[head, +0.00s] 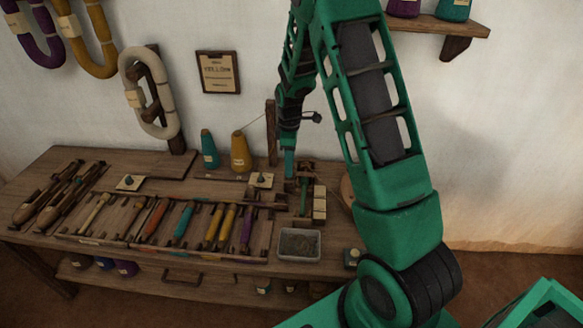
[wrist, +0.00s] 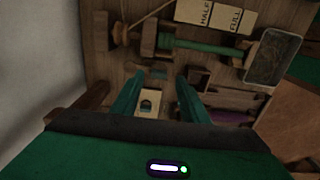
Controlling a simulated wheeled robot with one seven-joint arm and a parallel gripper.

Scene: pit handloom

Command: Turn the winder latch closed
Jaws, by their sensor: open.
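My gripper (head: 289,168) is open over the back right of the wooden bench, beside the bobbin winder. In the wrist view its two teal fingers (wrist: 158,84) are apart, with nothing held between them. The winder's green spindle (wrist: 205,46) lies between wooden supports in front of the fingertips; it also shows in the head view (head: 304,196). The latch's position is unclear.
HALF and FULL labels (wrist: 214,14) lie beside the spindle. A grey tray (head: 299,244) stands at the bench front. Yellow (head: 240,152) and teal (head: 209,150) cones stand left of my gripper. Coloured bobbins (head: 183,224) lie in a rack, left. A wooden post (head: 271,132) rises close by.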

